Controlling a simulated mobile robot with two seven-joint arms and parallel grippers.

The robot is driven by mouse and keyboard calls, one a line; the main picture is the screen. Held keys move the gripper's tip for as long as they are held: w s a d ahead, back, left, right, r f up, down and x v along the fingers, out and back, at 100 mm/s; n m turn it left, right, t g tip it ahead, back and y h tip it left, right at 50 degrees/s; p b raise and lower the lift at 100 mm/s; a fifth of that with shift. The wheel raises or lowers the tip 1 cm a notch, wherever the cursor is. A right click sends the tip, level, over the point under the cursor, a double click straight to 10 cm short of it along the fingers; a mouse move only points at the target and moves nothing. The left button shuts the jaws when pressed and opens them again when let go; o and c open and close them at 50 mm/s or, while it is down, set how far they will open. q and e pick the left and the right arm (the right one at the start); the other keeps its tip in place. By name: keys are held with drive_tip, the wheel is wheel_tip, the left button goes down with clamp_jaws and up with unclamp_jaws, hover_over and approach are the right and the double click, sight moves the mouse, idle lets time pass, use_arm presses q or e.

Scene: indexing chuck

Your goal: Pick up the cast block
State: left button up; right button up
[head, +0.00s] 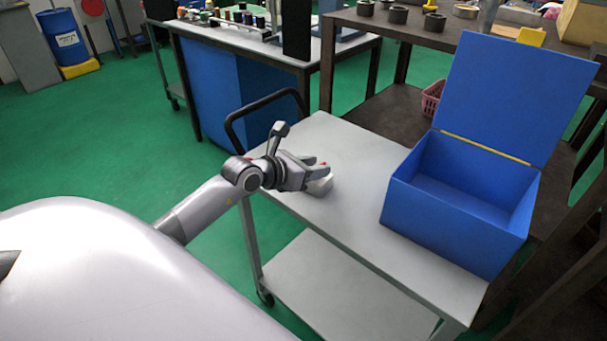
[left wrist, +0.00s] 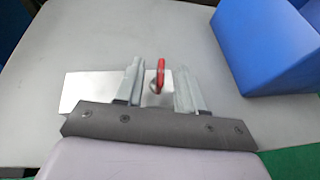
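The cast block (head: 320,186) is a pale grey piece on the cart top, partly hidden by my left gripper in the head view. In the left wrist view the cast block (left wrist: 88,90) is a silvery oblong, with a red upright piece (left wrist: 161,68) near its right end. My left gripper (head: 325,167) is at the block. In the left wrist view its fingers (left wrist: 158,88) stand apart on either side of the red piece, with gaps visible on both sides. The left finger overlaps the block in the picture; contact cannot be told. My right gripper is not in view.
A blue box (head: 450,215) with its lid raised stands on the right of the grey cart (head: 355,150). The cart's black handle (head: 235,130) rises at its left. Clear cart top lies between block and box. A dark bench (head: 415,28) stands behind.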

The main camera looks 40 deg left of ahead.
use_arm(q)
drive_tip(key=shift+x, duration=1.45)
clamp_jaws()
drive_tip(key=shift+f, duration=0.15)
idle(0.3)
